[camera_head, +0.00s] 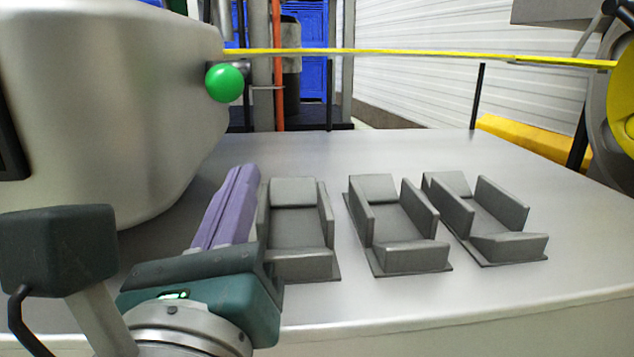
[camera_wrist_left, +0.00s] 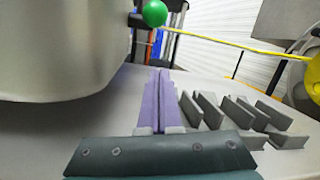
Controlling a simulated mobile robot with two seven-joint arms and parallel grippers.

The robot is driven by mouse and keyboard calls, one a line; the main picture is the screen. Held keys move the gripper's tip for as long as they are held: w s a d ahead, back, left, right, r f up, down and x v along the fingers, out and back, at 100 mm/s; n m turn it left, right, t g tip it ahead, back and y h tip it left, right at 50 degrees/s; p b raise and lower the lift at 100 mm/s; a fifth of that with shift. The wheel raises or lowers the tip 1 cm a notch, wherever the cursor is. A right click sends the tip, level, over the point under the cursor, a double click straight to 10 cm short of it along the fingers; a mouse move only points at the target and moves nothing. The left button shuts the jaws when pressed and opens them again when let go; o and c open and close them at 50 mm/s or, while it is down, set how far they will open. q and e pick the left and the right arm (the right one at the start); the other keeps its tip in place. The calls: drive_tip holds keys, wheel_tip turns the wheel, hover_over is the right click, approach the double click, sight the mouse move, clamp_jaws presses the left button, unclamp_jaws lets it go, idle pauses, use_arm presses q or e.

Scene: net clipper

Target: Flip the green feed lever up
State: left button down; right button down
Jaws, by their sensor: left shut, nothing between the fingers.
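The green ball knob of the feed lever (camera_head: 224,83) sticks out beside the right edge of the large pale machine housing (camera_head: 120,90). It also shows at the top of the left wrist view (camera_wrist_left: 154,13). My left gripper (camera_head: 243,172) has purple fingers pressed together with nothing between them. It is low over the grey table, below the knob and clearly apart from it. In the left wrist view the fingertips (camera_wrist_left: 160,74) point forward, with the knob above and beyond them. My right gripper is not in view.
Several grey open holders (camera_head: 398,222) stand on the grey table (camera_head: 330,160), just right of my left gripper. A yellow strip (camera_head: 420,56) runs across behind the knob to a yellow reel (camera_head: 622,110) at right. The housing fills the left side.

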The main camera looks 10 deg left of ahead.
sight(231, 96)
use_arm(q)
drive_tip(key=x, duration=0.6)
drive_tip(key=r, duration=0.1)
drive_tip(key=s+r+p, duration=0.1)
drive_tip(key=r, duration=0.1)
drive_tip(key=shift+s+a+r+p, duration=0.25)
drive_tip(key=shift+s+a+p, duration=0.05)
drive_tip(key=shift+a+p, duration=0.1)
